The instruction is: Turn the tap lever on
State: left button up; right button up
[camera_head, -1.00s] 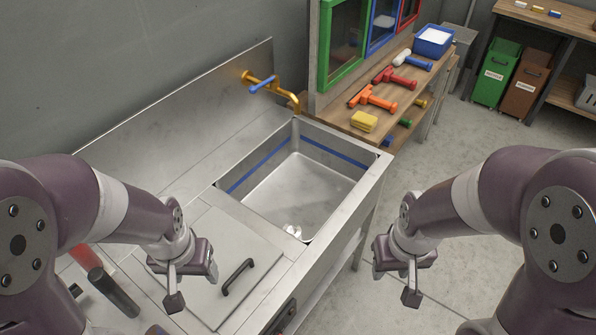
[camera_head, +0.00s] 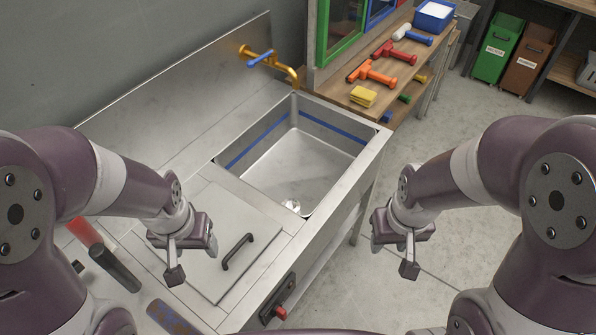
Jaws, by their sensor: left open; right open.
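The tap (camera_head: 283,68) is brass and mounted on the steel back panel, with its spout over the far corner of the sink. Its blue lever (camera_head: 260,58) sticks out from the tap body, slanting across it. The sink basin (camera_head: 300,165) is steel, with a blue line around its inner wall; no water shows in it. My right gripper (camera_head: 400,260) is open and empty over the floor, right of the sink.
A black-handled lid (camera_head: 205,240) covers the counter's near part. A red knob (camera_head: 281,312) is on the counter's front. Green and brown bins stand beyond.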

aim_at(271, 52)
jog(key=i+l+z, duration=0.35)
jog(key=i+l, duration=0.7)
jog(key=i, duration=0.1)
